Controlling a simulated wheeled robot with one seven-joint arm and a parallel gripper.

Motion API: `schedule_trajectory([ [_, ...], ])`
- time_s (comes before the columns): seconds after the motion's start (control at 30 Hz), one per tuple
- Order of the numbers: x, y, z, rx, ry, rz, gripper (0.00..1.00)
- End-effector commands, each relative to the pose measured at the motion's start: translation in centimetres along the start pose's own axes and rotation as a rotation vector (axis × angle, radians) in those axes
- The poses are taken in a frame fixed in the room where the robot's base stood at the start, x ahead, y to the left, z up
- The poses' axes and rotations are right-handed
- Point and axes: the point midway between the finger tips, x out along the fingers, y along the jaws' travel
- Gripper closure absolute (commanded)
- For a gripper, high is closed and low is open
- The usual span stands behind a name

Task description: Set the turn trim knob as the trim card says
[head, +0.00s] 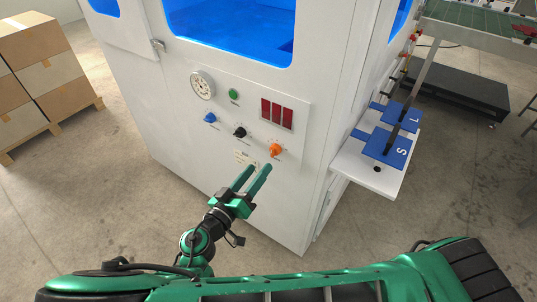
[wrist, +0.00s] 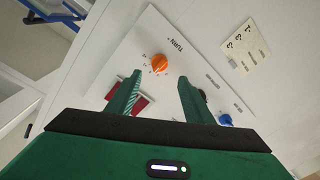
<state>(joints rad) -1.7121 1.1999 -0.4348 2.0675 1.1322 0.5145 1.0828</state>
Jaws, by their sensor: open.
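The turn trim knob is the orange knob (head: 275,149) at the lower right of the machine's panel. In the wrist view the orange knob (wrist: 159,62) sits beside the word TURN, with small scale marks around it. Its pointer direction is too small to tell. The trim card (head: 243,157) is a small cream label below the panel. My gripper (head: 259,168) is open and empty, just below the panel. In the wrist view my fingertips (wrist: 159,77) are spread, with the knob beyond the gap between them.
A blue knob (head: 210,117), a black knob (head: 240,132), a green button (head: 233,93), a gauge (head: 202,85) and a red display (head: 277,114) share the panel. A white shelf (head: 372,180) with blue plates marked S and L juts out at right. Boxes (head: 40,70) stand left.

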Motion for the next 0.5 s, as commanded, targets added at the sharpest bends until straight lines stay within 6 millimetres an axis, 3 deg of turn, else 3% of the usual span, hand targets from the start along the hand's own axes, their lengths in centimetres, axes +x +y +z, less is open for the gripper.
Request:
schedule_trajectory([
  [0.3, 5.6, 0.1, 0.1, -0.002, -0.002, 0.003, 0.53],
  [0.5, 7.7, 0.0, 0.0, -0.002, -0.001, 0.001, 0.53],
])
